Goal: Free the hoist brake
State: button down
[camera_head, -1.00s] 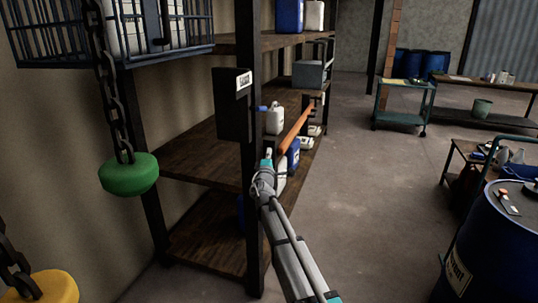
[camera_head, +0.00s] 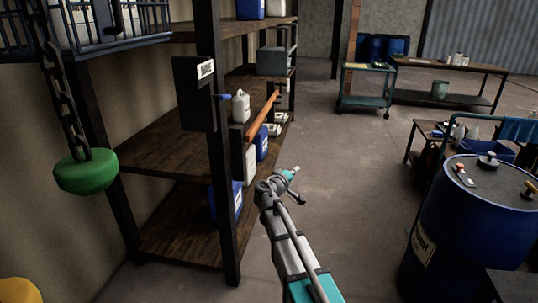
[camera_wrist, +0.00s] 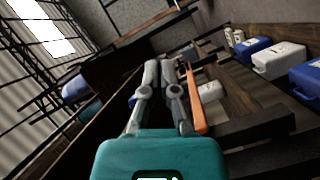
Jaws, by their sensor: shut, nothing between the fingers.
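A dark box (camera_head: 195,92) with a white label, its lettering too small to read surely, is fixed to the shelf's front post. A long orange lever (camera_head: 262,117) slants up and away beside the shelf, to the right of the box. A small blue part (camera_head: 224,97) sticks out from the box's right side. In the wrist view my gripper (camera_wrist: 158,66) is shut and empty. The orange lever (camera_wrist: 194,98) lies just right of the fingers there, with no clear contact. In the head view my arm's end is right of and below the lever.
The wooden shelf (camera_head: 150,145) holds several jugs. A blue drum (camera_head: 465,225) stands at right. Open floor (camera_head: 345,180) lies between shelf and drum.

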jog(key=s+d+f+m+g+y, duration=0.3)
jog(key=s+d+f+m+g, duration=0.35)
jog(key=s+f, duration=0.65)
jog(key=s+a+f+g+y, duration=0.1)
jog(key=s+f+g+y, duration=0.1)
jog(key=s, duration=0.7)
jog(key=s+a+f+n+g+y, duration=0.1)
jog(key=s+a+f+g+y, duration=0.1)
jog(key=s+g+y, duration=0.3)
jog(key=s, duration=0.3)
jog(key=shift+s+a, duration=0.3)
jog(key=shift+s, duration=0.1)
